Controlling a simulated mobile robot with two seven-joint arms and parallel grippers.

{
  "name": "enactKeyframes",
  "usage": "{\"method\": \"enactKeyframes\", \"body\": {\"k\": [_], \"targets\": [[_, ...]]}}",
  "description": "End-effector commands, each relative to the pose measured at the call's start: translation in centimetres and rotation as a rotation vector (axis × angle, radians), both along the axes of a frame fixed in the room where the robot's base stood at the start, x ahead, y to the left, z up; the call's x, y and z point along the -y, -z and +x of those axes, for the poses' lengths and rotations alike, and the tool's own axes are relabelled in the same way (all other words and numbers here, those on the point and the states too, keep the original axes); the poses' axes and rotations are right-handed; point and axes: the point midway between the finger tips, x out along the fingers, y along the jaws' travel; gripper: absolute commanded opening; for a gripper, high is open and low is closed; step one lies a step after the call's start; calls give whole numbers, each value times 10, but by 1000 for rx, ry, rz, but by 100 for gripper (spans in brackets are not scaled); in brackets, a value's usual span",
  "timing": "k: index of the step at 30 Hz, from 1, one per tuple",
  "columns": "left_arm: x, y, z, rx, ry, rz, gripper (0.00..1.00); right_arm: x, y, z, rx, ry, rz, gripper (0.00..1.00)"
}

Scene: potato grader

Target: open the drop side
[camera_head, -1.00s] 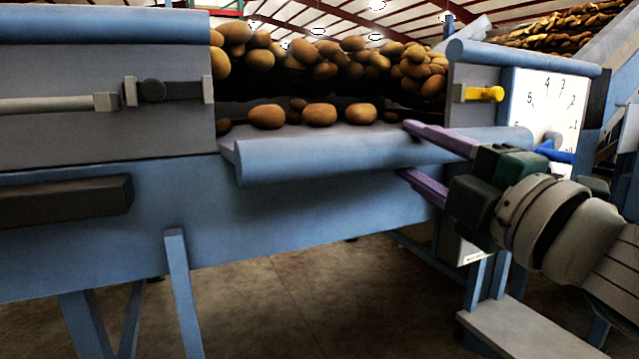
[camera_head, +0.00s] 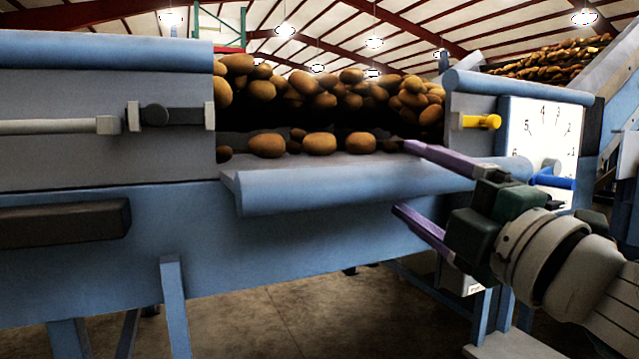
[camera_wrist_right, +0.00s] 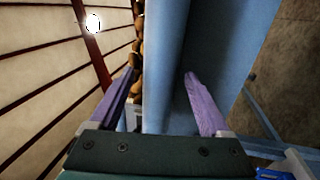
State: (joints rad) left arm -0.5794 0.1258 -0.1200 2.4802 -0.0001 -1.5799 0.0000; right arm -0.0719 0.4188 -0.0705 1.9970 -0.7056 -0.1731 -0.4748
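The drop side (camera_head: 370,184) is a grey panel with a rounded blue lip, folded down and out from the opening in the grader wall. Potatoes (camera_head: 320,143) show in the opening behind it. My right gripper (camera_head: 400,177) is open, with one purple finger above the panel's right part and the other below the lip. In the right wrist view the lip (camera_wrist_right: 205,45) runs between the spread fingers (camera_wrist_right: 160,90); I cannot tell whether either touches it. My left gripper is not in view.
A black latch (camera_head: 170,116) sits on the wall left of the opening. A yellow handle (camera_head: 482,122), a blue handle (camera_head: 552,181) and a white dial (camera_head: 540,130) are at the right. The floor (camera_head: 290,305) below is clear.

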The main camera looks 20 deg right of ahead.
Motion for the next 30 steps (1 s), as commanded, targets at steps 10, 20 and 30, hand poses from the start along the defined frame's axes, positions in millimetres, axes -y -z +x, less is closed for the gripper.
{"method": "enactKeyframes", "body": {"k": [10, 20, 30], "targets": [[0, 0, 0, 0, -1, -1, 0, 1, 3, -10, -2, 0, 2, 81], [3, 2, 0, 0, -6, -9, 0, 5, 16, -65, -4, 1, 4, 81], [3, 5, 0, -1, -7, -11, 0, 8, 21, -96, -1, 0, 0, 81]]}}
